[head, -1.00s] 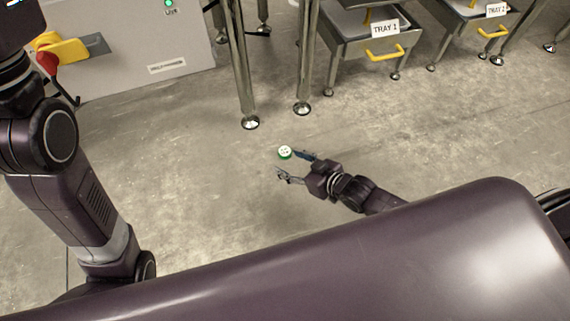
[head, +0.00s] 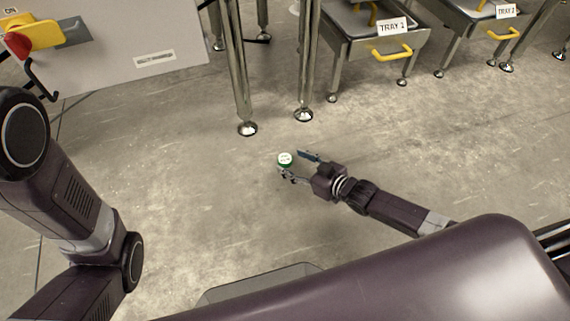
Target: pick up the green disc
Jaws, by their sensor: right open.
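The green disc (head: 285,159) is small, with a white top face and a green rim, in the middle of the head view against the grey floor. My right gripper (head: 293,166) reaches in from the right with its fingers spread. The disc shows at the fingertips, close to the lower finger. I cannot tell whether a finger touches it. My left arm stands along the left edge, and its gripper is out of the picture.
Steel legs with round feet (head: 247,129) stand behind the disc. Units labelled TRAY 1 (head: 393,27) and TRAY 2 (head: 507,11) have yellow handles. A grey cabinet (head: 130,35) with a red and yellow switch (head: 30,38) is at the upper left. The floor around the disc is clear.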

